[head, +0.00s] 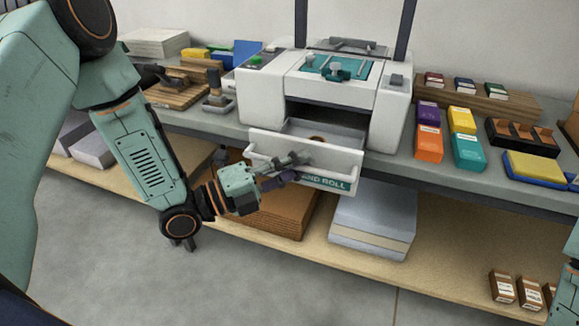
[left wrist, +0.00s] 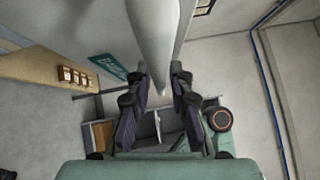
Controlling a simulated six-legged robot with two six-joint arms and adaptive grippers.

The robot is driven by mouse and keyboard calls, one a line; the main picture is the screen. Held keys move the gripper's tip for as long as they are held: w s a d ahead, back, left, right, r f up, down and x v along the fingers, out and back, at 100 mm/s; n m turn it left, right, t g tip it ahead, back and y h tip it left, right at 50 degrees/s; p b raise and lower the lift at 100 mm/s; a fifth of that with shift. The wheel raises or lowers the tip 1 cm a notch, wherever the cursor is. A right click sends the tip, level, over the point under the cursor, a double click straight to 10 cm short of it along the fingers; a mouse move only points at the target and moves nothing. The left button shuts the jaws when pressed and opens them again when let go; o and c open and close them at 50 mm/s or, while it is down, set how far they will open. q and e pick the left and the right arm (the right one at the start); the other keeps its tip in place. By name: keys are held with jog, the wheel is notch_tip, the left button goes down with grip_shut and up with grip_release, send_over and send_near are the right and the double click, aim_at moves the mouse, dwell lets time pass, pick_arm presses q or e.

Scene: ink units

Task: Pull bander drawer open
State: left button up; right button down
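The white bander (head: 330,95) with a teal top plate stands on the grey counter. Its white drawer (head: 262,144) is out of the front, with a teal label reading "…ND ROLL" (head: 322,182); a small brown round thing shows inside. My left gripper (head: 283,170) is at the grey handle (head: 295,158) on the drawer front. The exact contact is hard to see. My right gripper is not in view.
Purple, yellow, orange and teal boxes (head: 428,143) stand right of the bander. Wooden blocks and a tray lie left of it. A lower shelf (head: 450,270) holds brown sheets (head: 270,215), a pale stack (head: 375,222) and small brown boxes. Open grey floor lies in front.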

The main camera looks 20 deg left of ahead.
pick_arm(q)
jog(key=v, duration=1.2)
dwell(0.6)
jog(key=shift+r, duration=0.1)
dwell(0.4)
jog(key=w+a+f+n+y, duration=0.25)
jog(key=f+n+y, duration=0.3)
jog(key=n, duration=1.05)
notch_tip(320, 180, down, 9)
jog(key=s+d+n+g+y, duration=0.2)
jog(key=s+n+g+y, duration=0.15)
jog(key=n, duration=0.65)
jog(key=s+f+n+g+y, duration=0.1)
jog(key=s+f+g, duration=0.4)
jog(key=s, duration=0.6)
jog(key=s+f+n+g+y, duration=0.2)
jog(key=s+f+g+y, duration=0.2)
jog(key=s+f, duration=0.3)
jog(key=s+d, duration=0.1)
jog(key=s, duration=0.3)
jog(key=shift+g+y, duration=0.3)
jog(key=shift+g, duration=0.05)
